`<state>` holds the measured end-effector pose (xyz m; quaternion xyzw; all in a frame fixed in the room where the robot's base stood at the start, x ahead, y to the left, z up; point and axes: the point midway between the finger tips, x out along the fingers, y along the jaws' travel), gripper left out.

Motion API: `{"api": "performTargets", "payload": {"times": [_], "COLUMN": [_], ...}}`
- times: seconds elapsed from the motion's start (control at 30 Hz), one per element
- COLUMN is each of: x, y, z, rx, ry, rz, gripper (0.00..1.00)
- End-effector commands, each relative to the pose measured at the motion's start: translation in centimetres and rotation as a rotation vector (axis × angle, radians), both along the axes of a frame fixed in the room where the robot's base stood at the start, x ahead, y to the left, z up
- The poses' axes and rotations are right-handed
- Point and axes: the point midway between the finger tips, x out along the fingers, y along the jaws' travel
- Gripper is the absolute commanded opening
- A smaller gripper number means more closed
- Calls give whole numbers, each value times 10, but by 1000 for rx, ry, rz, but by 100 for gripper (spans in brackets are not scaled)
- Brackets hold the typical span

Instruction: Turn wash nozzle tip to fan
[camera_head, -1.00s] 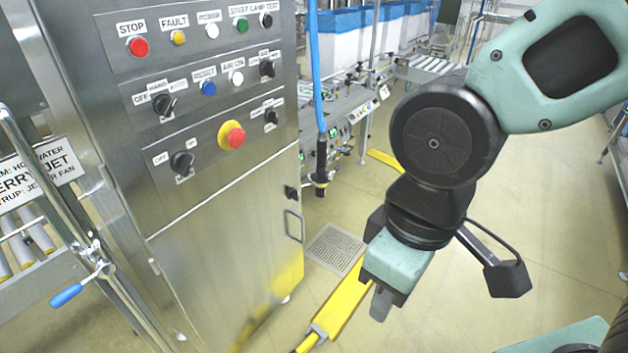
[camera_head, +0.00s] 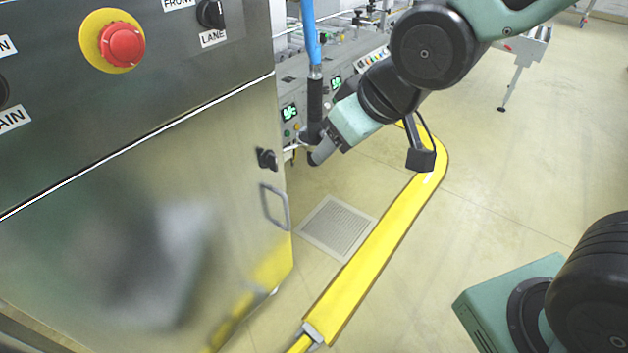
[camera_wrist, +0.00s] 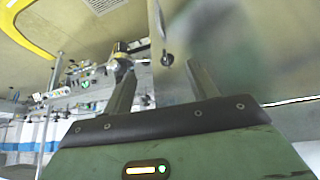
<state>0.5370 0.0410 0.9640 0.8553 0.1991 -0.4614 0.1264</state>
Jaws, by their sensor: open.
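The wash wand hangs upright on a blue hose (camera_head: 309,35) beside the cabinet's right edge; its black grip (camera_head: 315,100) shows in the head view. My gripper (camera_head: 312,150) is open at the wand's lower end, and its fingers overlap that end in the head view. The nozzle tip's setting cannot be read. In the wrist view the two fingers of my gripper (camera_wrist: 160,78) stand apart. A small black, yellow and silver fitting (camera_wrist: 122,60), possibly the nozzle, shows by the left fingertip. Whether a finger touches it I cannot tell.
The steel cabinet (camera_head: 130,200) stands close on the left, with a latch (camera_head: 267,159) and a handle (camera_head: 275,206) near my gripper. A conveyor with control boxes (camera_head: 345,75) is behind. A floor grate (camera_head: 337,228) and a yellow floor strip (camera_head: 370,260) lie below.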

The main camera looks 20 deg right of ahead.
Motion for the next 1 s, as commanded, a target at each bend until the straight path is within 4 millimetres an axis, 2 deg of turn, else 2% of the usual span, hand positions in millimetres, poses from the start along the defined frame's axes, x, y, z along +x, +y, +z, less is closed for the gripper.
{"api": "performTargets", "payload": {"times": [0.03,0.1,0.4,0.6,1.0], "x": [10,24,73,96,121], "y": [-4,-9,-34,-52,-91], "z": [-32,-48,-113,-154,-231], "rx": [17,43,150,221,360], "ry": [-36,-91,-317,-464,-735], "rz": [-14,-30,-79,-94,-87], "gripper": [58,58,58,58,58]}}
